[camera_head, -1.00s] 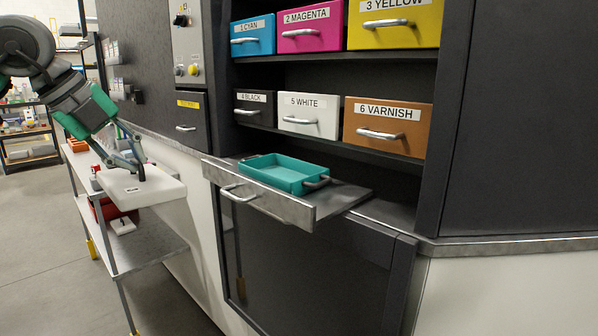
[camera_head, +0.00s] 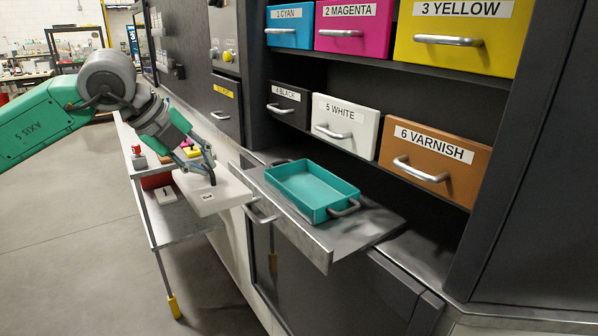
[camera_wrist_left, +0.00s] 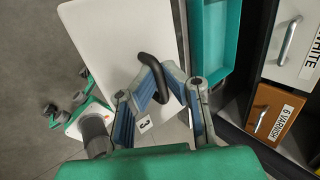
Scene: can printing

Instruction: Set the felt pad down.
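The felt pad is a flat white block (camera_head: 222,195) with a dark arched handle and a small label. My left gripper (camera_head: 209,172) is shut on its handle and holds it in the air, left of the pulled-out drawer. In the left wrist view the gripper's blue-lined fingers (camera_wrist_left: 158,88) meet at the dark handle, and the white pad (camera_wrist_left: 102,45) lies beyond them. Some of the pad is hidden by the fingers. My right gripper is not in view.
A teal tray (camera_head: 297,183) with dark handles sits on the pulled-out metal drawer (camera_head: 362,232). A cart (camera_head: 180,233) with small items stands behind the pad at left. Labelled colour boxes, such as white (camera_head: 362,122) and varnish (camera_head: 452,150), fill the shelves.

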